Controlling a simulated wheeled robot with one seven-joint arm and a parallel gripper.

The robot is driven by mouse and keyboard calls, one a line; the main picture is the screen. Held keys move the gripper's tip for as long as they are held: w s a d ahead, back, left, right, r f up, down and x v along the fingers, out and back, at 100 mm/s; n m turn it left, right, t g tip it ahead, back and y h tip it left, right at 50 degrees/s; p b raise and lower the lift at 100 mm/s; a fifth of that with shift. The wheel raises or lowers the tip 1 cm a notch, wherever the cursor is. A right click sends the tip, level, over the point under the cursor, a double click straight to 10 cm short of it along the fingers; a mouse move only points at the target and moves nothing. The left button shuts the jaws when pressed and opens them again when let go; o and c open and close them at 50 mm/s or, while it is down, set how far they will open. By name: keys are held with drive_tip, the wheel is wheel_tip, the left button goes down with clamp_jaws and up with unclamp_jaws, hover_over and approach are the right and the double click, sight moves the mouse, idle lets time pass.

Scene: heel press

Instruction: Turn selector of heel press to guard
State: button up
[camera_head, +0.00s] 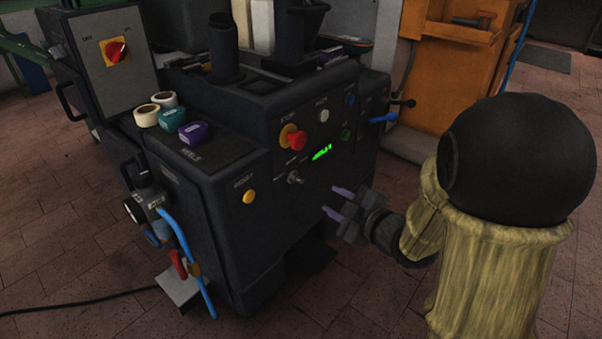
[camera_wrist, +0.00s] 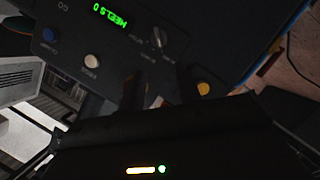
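The heel press is a dark machine with a front panel (camera_head: 265,225). Its small silver selector (camera_head: 295,178) sits below the red stop button (camera_head: 295,139) and left of the green display (camera_head: 321,153). In the wrist view the selector (camera_wrist: 158,38) appears beside the upside-down green display (camera_wrist: 110,17). The labels around it are too small to read surely, so I cannot tell its setting. My gripper (camera_head: 338,202) is open and empty, in front of the panel, right of and a little below the selector, apart from it. Its fingers (camera_wrist: 160,90) also show in the wrist view.
A yellow reset button (camera_head: 249,196) lies left of the selector. A white button (camera_head: 323,115) and blue button (camera_head: 350,100) are higher up. Tape rolls and small boxes rest on the top left ledge. A blue-handled lever (camera_head: 383,118) projects at the right.

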sight(300, 181)
drive_tip(key=p, duration=0.4)
drive_tip(key=shift+w+a, duration=0.1)
drive_tip(key=shift+w, duration=0.2)
drive_tip(key=x, duration=1.4)
drive_tip(key=shift+w+f+b, duration=0.25)
drive_tip(key=shift+w+b, duration=0.05)
drive_tip(key=shift+w, duration=0.1)
clamp_jaws()
